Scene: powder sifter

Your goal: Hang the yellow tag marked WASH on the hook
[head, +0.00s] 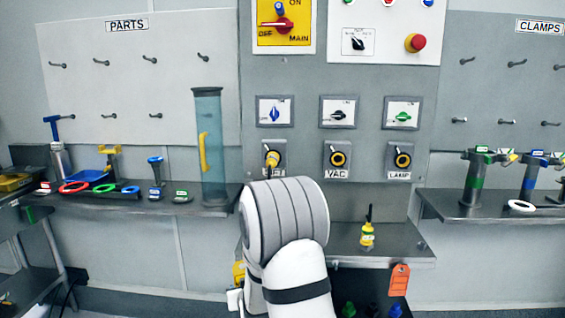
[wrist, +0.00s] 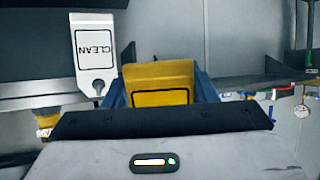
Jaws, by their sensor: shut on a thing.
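In the wrist view a yellow tag (wrist: 160,78) with a dark-outlined label panel sits between the blue fingers of my gripper (wrist: 158,92), which is shut on it. The dark gripper body covers the tag's near part, and no word on it is readable. A white tag marked CLEAN (wrist: 95,50) is just left of the yellow tag, apart from it, its hole at the lower end in this view. In the head view my arm hides the gripper. A yellow patch (head: 239,272) shows left of the arm; I cannot tell whether it is the tag. I cannot make out the hook.
An orange tag (head: 399,280) hangs at the front of the middle shelf (head: 400,248). A yellow-labelled bottle (head: 367,235) stands on that shelf. A tall clear tube (head: 209,150) stands left. Wall panels with switches are behind my arm. Clamps (head: 473,178) stand on the right shelf.

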